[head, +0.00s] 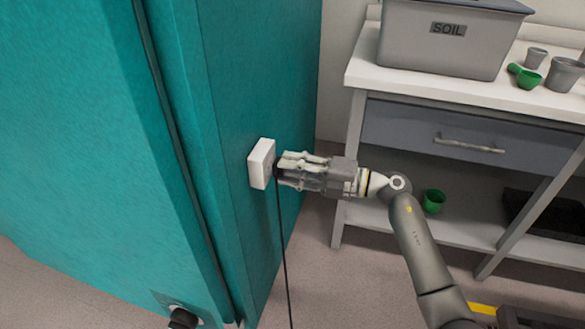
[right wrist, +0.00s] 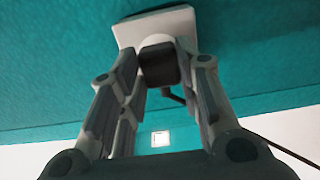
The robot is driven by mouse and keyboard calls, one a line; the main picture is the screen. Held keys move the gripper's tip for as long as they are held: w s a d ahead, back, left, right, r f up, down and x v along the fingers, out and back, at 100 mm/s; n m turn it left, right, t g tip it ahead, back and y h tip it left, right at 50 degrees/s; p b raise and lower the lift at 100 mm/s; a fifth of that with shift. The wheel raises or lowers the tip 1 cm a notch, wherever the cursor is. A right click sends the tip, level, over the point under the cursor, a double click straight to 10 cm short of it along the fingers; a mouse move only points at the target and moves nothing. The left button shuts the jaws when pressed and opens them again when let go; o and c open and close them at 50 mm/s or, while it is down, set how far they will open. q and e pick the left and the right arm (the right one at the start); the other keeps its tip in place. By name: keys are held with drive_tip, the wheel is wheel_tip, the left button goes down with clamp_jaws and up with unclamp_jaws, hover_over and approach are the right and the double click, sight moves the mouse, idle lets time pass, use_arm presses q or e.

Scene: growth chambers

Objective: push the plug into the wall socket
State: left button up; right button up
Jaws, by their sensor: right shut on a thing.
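The wall socket (head: 261,163) is a white square box on the teal chamber side in the head view. Its white face (right wrist: 127,31) also shows at the top of the right wrist view. My right gripper (head: 285,168) points left at the socket, close to its face. It is shut on the dark plug (right wrist: 160,65), held between both fingers. The plug is lined up with the round part of the socket and overlaps it in the wrist view. I cannot tell whether its pins are in. A black cable (head: 284,250) hangs from the plug. My left gripper is not seen.
A white bench (head: 440,85) with a grey SOIL bin (head: 445,40), pots and a green scoop (head: 524,76) stands at right. A green pot (head: 434,201) is on its lower shelf. A dark knob-like part (head: 183,318) shows at the bottom. Floor below the gripper looks clear.

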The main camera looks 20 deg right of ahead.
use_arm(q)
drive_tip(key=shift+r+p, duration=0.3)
use_arm(e)
drive_tip(key=shift+w+a, duration=0.1)
idle(0.7)
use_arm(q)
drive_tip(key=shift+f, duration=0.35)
use_arm(e)
drive_tip(key=shift+w+a, duration=0.25)
drive_tip(key=shift+a, duration=0.15)
drive_tip(key=o, duration=1)
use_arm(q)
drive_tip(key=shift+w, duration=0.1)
use_arm(e)
drive_tip(key=shift+o, duration=0.5)
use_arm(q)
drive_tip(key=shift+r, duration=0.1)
use_arm(e)
drive_tip(key=v, duration=1.2)
